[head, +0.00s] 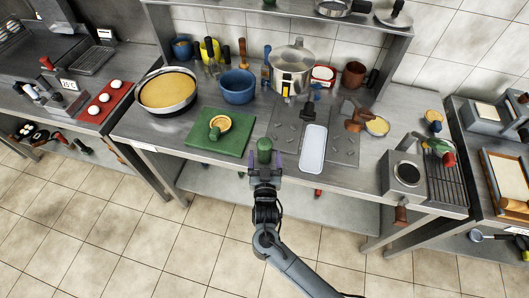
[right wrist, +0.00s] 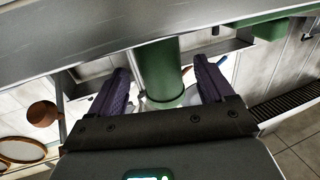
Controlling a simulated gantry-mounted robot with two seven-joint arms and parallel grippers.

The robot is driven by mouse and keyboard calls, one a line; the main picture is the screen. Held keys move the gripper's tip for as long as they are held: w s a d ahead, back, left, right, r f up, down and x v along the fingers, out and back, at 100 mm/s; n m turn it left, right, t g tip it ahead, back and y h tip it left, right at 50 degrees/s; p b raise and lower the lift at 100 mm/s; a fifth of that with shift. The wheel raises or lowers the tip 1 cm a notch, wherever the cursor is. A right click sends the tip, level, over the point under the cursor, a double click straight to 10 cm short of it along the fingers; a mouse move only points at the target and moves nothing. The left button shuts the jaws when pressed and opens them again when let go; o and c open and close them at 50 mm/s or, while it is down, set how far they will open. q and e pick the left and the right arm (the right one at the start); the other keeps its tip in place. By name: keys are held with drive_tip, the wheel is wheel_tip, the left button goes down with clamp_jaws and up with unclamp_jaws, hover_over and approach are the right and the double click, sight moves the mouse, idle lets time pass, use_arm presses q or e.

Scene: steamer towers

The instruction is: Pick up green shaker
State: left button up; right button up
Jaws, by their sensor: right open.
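The green shaker (head: 264,146) stands upright at the front edge of the steel table, just right of the green cutting board (head: 199,138). My right gripper (head: 265,160) comes from the front, open, with its purple fingers on either side of the shaker. In the right wrist view the green shaker (right wrist: 160,68) is between the two spread fingers of the right gripper (right wrist: 162,80), with a visible gap on each side. Its far end is out of clear view. My left gripper is not in view.
A white tray (head: 313,148) lies to the right of the shaker, and a blue pot (head: 238,86) and a steel pot (head: 291,68) stand behind. A small stove unit (head: 404,173) stands further right. Free floor lies in front of the table.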

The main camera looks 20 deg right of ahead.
sight(264, 143)
drive_tip(key=x, duration=0.5)
drive_tip(key=shift+a+r, duration=0.1)
drive_tip(key=shift+r, duration=0.2)
drive_tip(key=shift+s, duration=0.1)
drive_tip(key=c, duration=1.3)
drive_tip(key=shift+r, duration=0.15)
drive_tip(key=shift+r, duration=0.3)
wheel_tip(264, 143, up, 8)
drive_tip(key=shift+f+p, duration=0.15)
drive_tip(key=shift+p, duration=0.55)
drive_tip(key=shift+r, duration=0.75)
